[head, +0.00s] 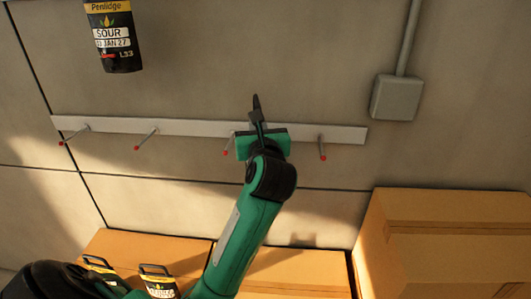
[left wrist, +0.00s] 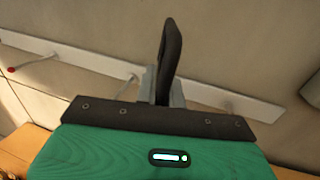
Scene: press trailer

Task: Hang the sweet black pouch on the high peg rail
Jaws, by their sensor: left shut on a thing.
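My left gripper (head: 257,122) is in front of the pale peg rail (head: 190,127), by the peg third from the left. In the left wrist view its grey fingers (left wrist: 163,88) are shut on a narrow dark piece (left wrist: 170,50) that sticks up beyond them. This fits the black pouch seen edge-on, but no label shows and most of it is hidden. The rail has several slanting pegs with red tips, such as the left one (head: 74,134). A black pouch labelled SOUR (head: 118,60) hangs above the rail; its top is cut off. My right gripper is not in view.
Two dark labelled pouches, one at the left (head: 98,263) and one beside it (head: 160,285), stand low at the left by cardboard boxes (head: 140,245). A larger box (head: 455,245) is at the right. A grey wall box (head: 396,97) with a conduit is right of the rail.

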